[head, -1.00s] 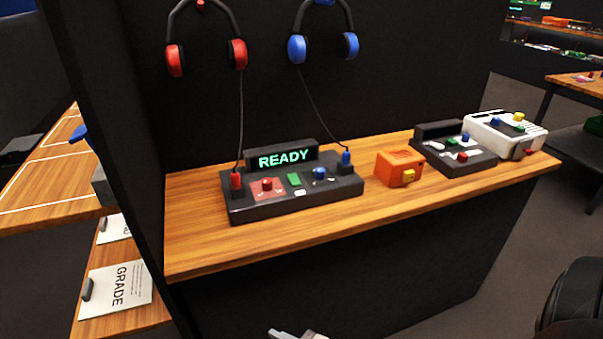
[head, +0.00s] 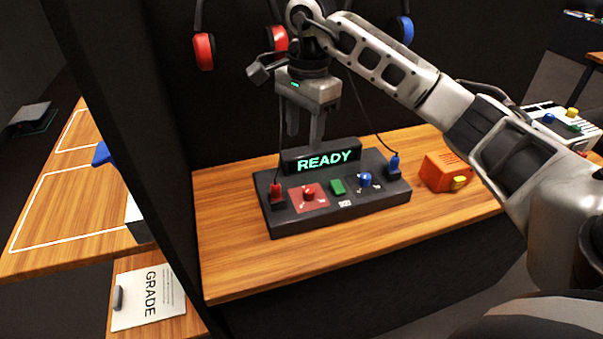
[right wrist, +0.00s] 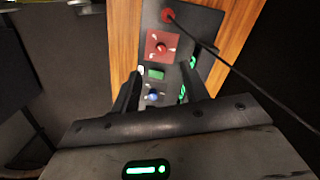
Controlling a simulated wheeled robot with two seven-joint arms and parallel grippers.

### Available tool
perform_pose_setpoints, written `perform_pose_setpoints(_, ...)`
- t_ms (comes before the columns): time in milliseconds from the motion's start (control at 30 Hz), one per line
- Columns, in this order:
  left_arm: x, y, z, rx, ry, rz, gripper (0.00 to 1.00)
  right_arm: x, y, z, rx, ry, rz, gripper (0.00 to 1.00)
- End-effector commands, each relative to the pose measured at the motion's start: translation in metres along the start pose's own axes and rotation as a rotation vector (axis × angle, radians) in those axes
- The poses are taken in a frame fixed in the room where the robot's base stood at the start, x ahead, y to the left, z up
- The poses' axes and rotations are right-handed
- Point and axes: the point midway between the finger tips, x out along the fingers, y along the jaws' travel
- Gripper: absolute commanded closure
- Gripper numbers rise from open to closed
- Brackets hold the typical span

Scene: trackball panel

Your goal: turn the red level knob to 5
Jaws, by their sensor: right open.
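The red level knob (head: 308,194) sits on a red plate at the left of the black control panel (head: 340,215), whose screen (head: 323,161) reads READY. It also shows in the right wrist view (right wrist: 161,47); its setting is too small to read. My right gripper (head: 304,142) is open and empty, pointing down above the back of the panel, apart from the knob. In the right wrist view its fingers (right wrist: 163,92) stand either side of the green button and blue knob, with the red knob beyond them. My left gripper is not in view.
A green button (head: 338,187) and a blue knob (head: 365,180) sit right of the red knob. Red and blue plugs with cords rise from the panel's ends. An orange box (head: 443,172) stands to the right. Bare wood lies in front of the panel.

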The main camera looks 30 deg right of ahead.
Motion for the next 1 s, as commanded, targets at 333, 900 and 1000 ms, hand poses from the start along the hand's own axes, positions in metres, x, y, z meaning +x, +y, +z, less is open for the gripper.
perform_pose_setpoints(333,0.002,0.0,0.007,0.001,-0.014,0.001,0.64,0.031,0.003,-0.015,0.007,0.052,0.016,0.55)
perform_pose_setpoints(900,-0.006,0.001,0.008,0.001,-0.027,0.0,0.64,0.138,0.004,-0.02,0.008,0.05,0.011,0.55)
perform_pose_setpoints(1000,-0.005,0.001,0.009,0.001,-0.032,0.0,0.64,0.145,0.004,-0.02,0.007,0.051,0.01,0.55)
